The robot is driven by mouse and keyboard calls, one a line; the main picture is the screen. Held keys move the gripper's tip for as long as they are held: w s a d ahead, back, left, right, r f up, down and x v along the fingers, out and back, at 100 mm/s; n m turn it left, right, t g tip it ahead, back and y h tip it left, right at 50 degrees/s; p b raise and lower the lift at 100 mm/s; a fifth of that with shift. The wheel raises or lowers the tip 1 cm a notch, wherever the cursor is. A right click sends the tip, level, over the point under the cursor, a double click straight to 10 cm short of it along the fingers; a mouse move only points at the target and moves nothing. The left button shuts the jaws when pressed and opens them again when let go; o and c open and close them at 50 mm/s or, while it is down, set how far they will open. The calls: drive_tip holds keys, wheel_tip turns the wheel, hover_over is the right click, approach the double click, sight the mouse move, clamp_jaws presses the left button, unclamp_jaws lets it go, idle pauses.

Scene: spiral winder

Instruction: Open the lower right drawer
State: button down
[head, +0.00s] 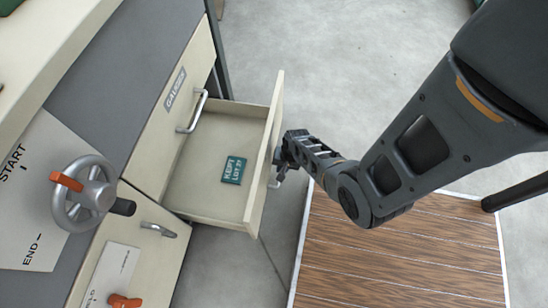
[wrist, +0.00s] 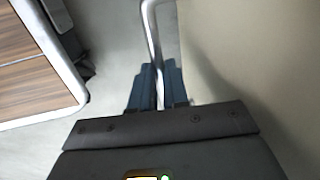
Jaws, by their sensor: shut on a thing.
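A cream drawer (head: 262,165) stands pulled well out of the cabinet, below the panel labelled "GAUGES" (head: 175,90). A teal tag reading "KEPT LOT 21" (head: 232,170) lies on its floor. My gripper (head: 280,160) is at the outer side of the drawer front, shut on its silver bar handle (head: 275,183). In the wrist view the handle (wrist: 152,25) runs between the two dark blue fingers (wrist: 158,88), with the drawer front (wrist: 240,60) to the right. In the head view the fingers partly hide the handle.
A grey handwheel (head: 88,195) with an orange knob is at the left. A shut panel with a handle (head: 158,230) and an orange knob (head: 124,301) is at lower left. A wood-slatted platform (head: 400,250) lies right of the drawer; bare floor (head: 320,50) lies beyond.

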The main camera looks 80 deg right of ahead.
drive_tip(key=shift+s, duration=0.2)
drive_tip(key=c, duration=1.1)
unclamp_jaws()
drive_tip(key=r+p, duration=0.1)
drive_tip(key=r, duration=0.1)
drive_tip(key=s+r+p, duration=0.1)
drive_tip(key=r, duration=0.2)
drive_tip(key=r+p, duration=0.2)
drive_tip(key=shift+s+r, duration=0.2)
drive_tip(key=shift+r, duration=0.1)
